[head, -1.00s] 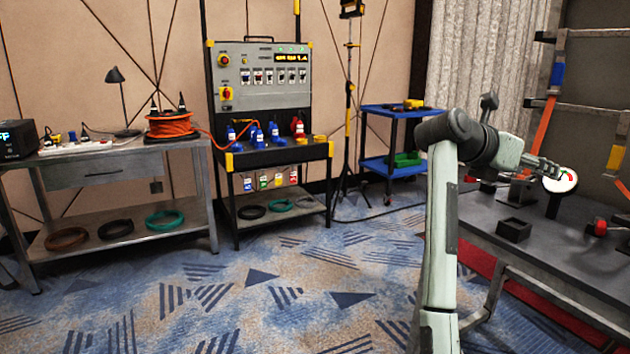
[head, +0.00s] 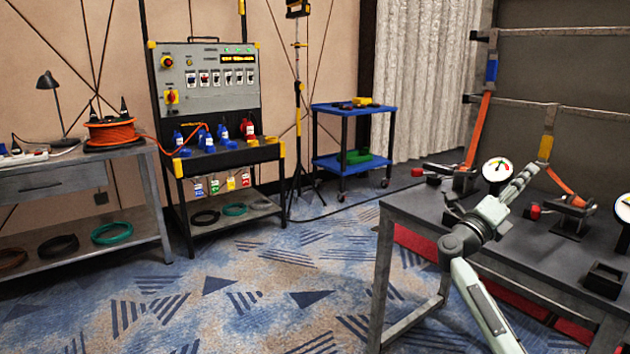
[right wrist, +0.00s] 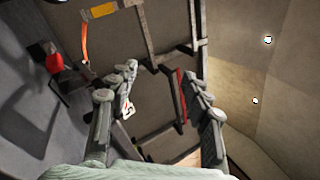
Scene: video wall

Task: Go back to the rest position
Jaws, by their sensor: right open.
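My right gripper (head: 527,177) is over the dark workbench (head: 415,207) at the right of the head view, beside a round dial gauge (head: 497,169). Its arm comes up from the bottom right. In the right wrist view the gripper (right wrist: 160,100) has its fingers spread apart with nothing between them. The gauge's white face with a red mark (right wrist: 128,110) shows beyond the left finger. My left gripper is not in view.
The workbench carries orange straps, red-knobbed clamps (head: 536,212) and a black open box (head: 604,280). A power panel (head: 210,78), a blue cart (head: 350,111) and a grey side table (head: 50,183) stand farther back. The patterned carpet between is clear.

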